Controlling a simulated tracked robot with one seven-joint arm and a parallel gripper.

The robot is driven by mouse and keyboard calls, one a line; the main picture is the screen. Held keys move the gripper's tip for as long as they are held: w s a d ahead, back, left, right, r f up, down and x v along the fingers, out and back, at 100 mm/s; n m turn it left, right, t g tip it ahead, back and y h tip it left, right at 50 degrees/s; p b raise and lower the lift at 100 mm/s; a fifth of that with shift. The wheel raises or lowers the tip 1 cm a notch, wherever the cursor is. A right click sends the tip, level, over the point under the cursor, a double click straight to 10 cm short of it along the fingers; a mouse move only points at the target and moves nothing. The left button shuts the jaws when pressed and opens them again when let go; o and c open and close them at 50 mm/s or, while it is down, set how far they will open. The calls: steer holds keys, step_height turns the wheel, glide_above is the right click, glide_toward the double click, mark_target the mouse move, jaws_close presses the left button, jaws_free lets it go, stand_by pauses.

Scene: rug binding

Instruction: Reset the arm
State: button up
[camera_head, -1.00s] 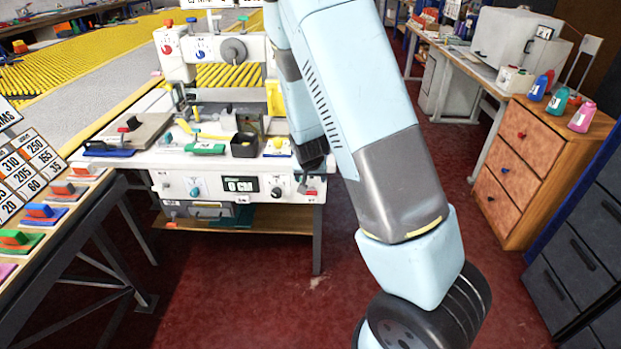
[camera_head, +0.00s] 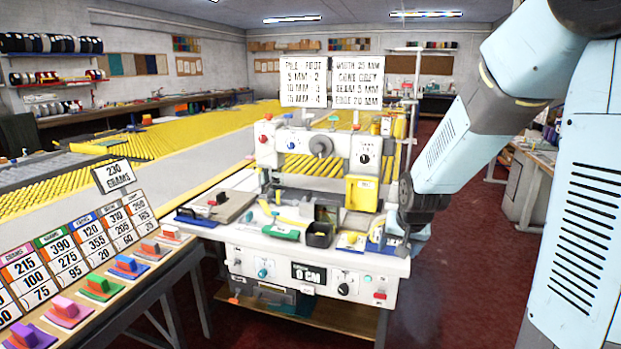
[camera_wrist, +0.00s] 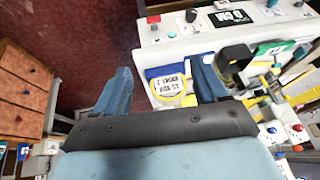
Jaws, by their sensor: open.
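My gripper (camera_wrist: 160,82) shows in the wrist view as two blue fingers spread wide apart, with nothing held between them. Past the gap lies a yellow-rimmed piece with a printed white face (camera_wrist: 169,84) on the machine's work surface; it is not gripped, and the distance to it is hard to judge. In the head view my arm reaches in from the right, bent down to the right end of the white binding machine (camera_head: 330,268). My gripper there is mostly hidden behind the wrist; whether it touches the machine cannot be told.
A black open box (camera_head: 320,234), a green block (camera_head: 281,231) and a yellow box (camera_head: 361,192) sit on the machine. A sample rack with number cards (camera_head: 75,255) stands at left. Wooden drawers (camera_wrist: 22,92) show in the wrist view. Red floor is open at right.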

steer(key=s+r+n, duration=0.1)
steer(key=s+r, duration=0.7)
steer(key=s, duration=0.3)
steer(key=s+d+r+n, duration=0.1)
steer(key=s+r, duration=0.8)
steer(key=s, duration=0.3)
steer(key=shift+d+n+t, duration=0.3)
steer(key=shift+n, duration=0.1)
